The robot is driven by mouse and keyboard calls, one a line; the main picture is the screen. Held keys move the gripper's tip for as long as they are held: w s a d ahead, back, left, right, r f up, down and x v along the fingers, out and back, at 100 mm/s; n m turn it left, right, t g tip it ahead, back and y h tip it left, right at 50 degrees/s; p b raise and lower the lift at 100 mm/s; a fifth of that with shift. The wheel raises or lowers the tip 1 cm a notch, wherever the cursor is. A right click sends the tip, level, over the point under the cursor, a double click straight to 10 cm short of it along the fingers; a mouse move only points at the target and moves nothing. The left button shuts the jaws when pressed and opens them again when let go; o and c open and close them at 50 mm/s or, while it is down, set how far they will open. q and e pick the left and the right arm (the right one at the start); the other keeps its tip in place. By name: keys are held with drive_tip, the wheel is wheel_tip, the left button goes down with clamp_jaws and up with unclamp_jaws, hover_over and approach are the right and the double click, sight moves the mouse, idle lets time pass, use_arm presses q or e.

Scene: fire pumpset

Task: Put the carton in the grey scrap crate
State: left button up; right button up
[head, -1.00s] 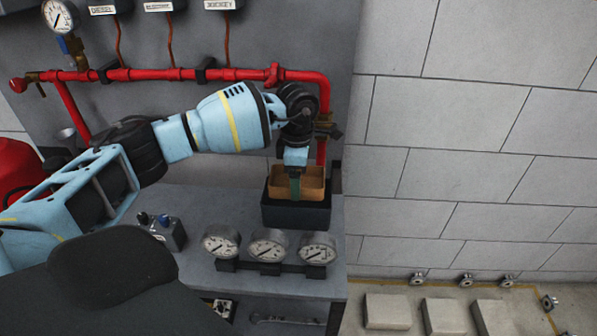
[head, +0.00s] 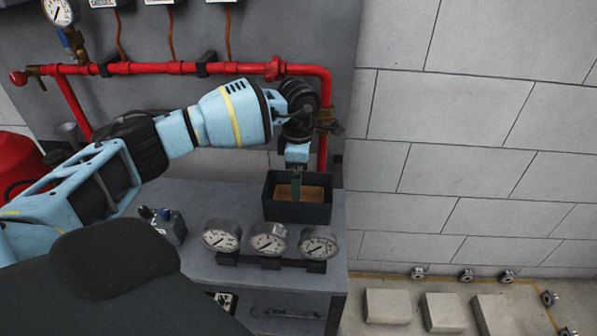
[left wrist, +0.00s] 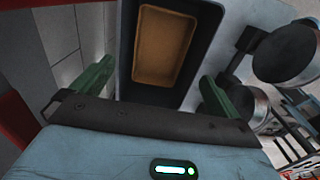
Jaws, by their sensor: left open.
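The carton (head: 310,192), an open tan box, lies inside the dark grey scrap crate (head: 298,212) at the right end of the bench. In the left wrist view the carton (left wrist: 163,45) sits within the walls of the crate (left wrist: 127,50). My left gripper (head: 296,192) is above the crate. Its green fingers (left wrist: 155,88) are spread wide, with nothing between them, and the carton lies beyond the tips. My right gripper is not in view.
Three round gauges (head: 268,239) stand in a row at the bench front, close to the crate. A small switch box (head: 165,226) is to their left. A red pipe (head: 200,70) runs along the back panel. Several grey blocks (head: 388,306) lie on the floor at right.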

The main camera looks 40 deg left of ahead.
use_arm(q)
drive_tip(key=shift+r, duration=0.1)
wheel_tip(320, 180, up, 8)
idle(0.4)
drive_tip(key=shift+f, duration=0.25)
idle(0.6)
